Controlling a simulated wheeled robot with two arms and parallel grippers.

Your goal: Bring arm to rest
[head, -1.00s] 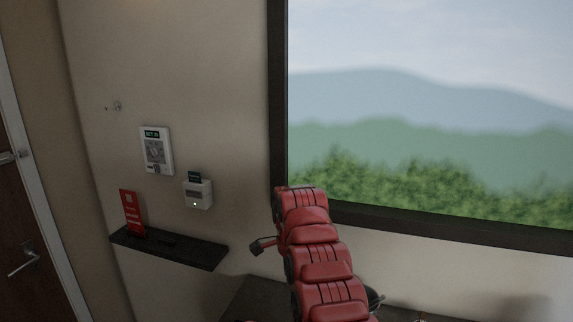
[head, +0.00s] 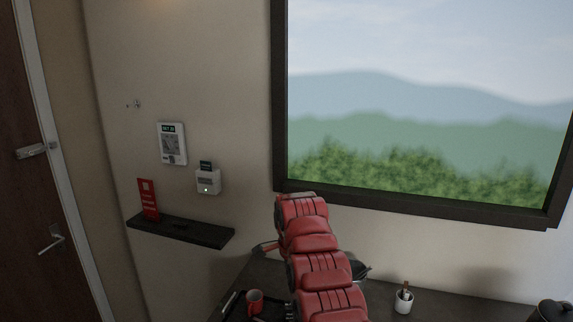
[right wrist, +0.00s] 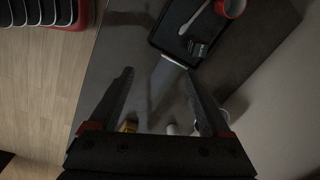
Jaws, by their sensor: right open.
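My right arm (head: 318,262), red and segmented, rises from the bottom of the head view in front of the window wall. My right gripper (right wrist: 158,72) shows in the right wrist view with its two dark fingers spread apart. Nothing is held between them, and they are above the dark counter. In the head view the arm hides most of this gripper. My left gripper is not in view.
A black tray (head: 232,312) with a red mug (head: 254,301) lies on the dark counter (right wrist: 112,62). A white cup (head: 404,301) stands right of the arm, a dark pot (head: 553,311) farther right. A wall shelf (head: 205,236) holds a red card (head: 148,200).

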